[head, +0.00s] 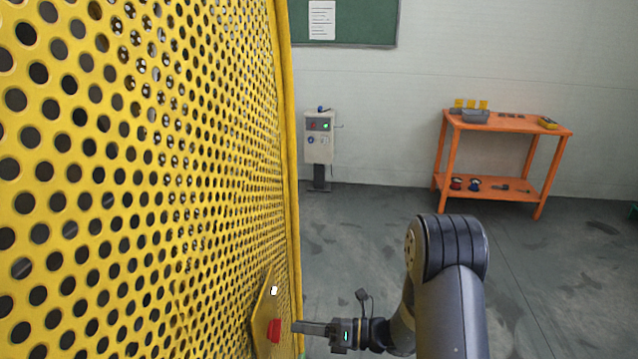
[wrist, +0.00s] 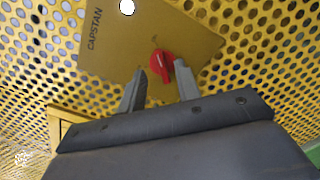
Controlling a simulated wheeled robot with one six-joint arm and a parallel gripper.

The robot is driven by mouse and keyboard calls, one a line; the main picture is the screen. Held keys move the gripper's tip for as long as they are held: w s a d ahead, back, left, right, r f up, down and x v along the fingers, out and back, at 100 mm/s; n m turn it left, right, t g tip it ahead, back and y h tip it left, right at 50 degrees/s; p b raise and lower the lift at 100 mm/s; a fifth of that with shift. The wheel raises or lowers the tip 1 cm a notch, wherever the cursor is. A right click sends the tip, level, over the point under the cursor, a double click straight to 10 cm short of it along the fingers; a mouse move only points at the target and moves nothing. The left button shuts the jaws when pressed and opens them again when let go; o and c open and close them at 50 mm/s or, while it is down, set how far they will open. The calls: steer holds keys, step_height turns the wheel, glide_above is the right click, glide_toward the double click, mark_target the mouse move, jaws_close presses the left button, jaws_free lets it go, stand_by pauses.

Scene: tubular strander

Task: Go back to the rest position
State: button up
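My gripper (head: 297,327) is low in the head view, pointing left at a yellow panel (head: 262,303) on the perforated guard. In the wrist view its two fingers (wrist: 160,70) stand apart with nothing held between them. The red knob (wrist: 164,66) shows beyond and between the fingertips, tilted on the panel marked CAPSTAN (wrist: 110,50). In the head view the red knob (head: 274,330) is just left of the fingertips, with a small gap showing. A white round lamp (wrist: 127,7) is on the same panel.
The yellow perforated guard (head: 140,150) fills the left side, close to my gripper. A grey control post (head: 319,145) stands by the back wall. An orange workbench (head: 510,122) with small items is at the back right. The floor between is clear.

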mark_target(272, 325)
steer(key=a, duration=0.4)
steer(key=shift+w, duration=0.25)
steer(key=shift+d, duration=0.1)
steer(key=s+d+b, duration=0.1)
steer(key=d+b, duration=0.1)
steer(key=d, duration=0.9)
steer(key=a+n, duration=0.2)
steer(key=a, duration=0.1)
steer(key=a+n+b, duration=0.1)
steer(key=a+n, duration=0.1)
steer(key=a, duration=0.2)
steer(key=a+n+b, duration=0.1)
steer(key=a+n, duration=0.2)
steer(key=a, duration=0.1)
steer(key=shift+w+a+r, duration=0.1)
steer(key=shift+a+r, duration=0.05)
steer(key=shift+r, duration=0.15)
